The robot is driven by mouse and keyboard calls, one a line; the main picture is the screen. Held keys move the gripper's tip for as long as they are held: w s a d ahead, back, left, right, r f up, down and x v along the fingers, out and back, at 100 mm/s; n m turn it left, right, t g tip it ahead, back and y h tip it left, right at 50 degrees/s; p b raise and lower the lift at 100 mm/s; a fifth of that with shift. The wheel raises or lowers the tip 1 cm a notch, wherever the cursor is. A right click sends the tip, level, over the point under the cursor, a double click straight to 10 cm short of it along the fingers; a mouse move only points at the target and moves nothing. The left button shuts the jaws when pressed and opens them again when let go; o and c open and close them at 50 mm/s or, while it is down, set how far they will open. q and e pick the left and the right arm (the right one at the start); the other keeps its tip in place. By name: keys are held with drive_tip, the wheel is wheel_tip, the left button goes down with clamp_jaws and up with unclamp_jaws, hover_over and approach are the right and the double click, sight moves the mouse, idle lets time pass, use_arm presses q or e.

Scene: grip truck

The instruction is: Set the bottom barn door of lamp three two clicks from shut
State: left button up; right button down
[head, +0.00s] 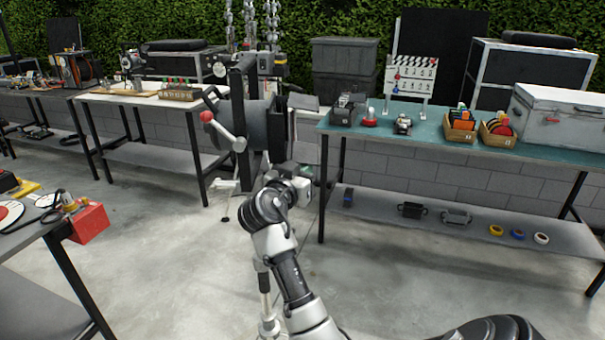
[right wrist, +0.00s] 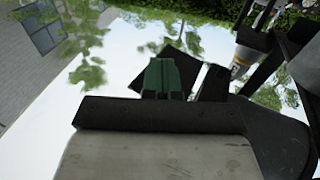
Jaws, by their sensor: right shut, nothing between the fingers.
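A dark lamp (head: 255,125) stands on a stand in the middle of the head view, with a red-knobbed lever on its left. A dark flap (head: 303,103) juts from its right side. My right gripper (head: 305,174) is below and right of the lamp head, shut and empty. In the right wrist view, its green-faced fingertip part (right wrist: 164,78) shows before a tilted dark panel (right wrist: 183,66), perhaps a barn door. I cannot tell whether they touch. The bottom door's angle and any lamp number are not readable. My left gripper is out of view.
A teal-topped table (head: 455,141) on the right holds a clapperboard (head: 410,78), wooden trays and a silver case (head: 560,118). A white-topped table (head: 130,98) stands behind left. A red box (head: 90,222) is by the near left table. Open concrete floor lies between.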

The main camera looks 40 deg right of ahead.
drive_tip(key=shift+s+d+r, duration=0.1)
drive_tip(key=shift+s+d+f+b, duration=0.2)
drive_tip(key=shift+s+b, duration=0.05)
drive_tip(key=shift+b, duration=0.15)
idle(0.3)
drive_tip(key=b+v, duration=0.1)
drive_tip(key=v, duration=0.7)
drive_tip(key=shift+b, duration=0.35)
drive_tip(key=shift+w, duration=0.1)
idle(0.4)
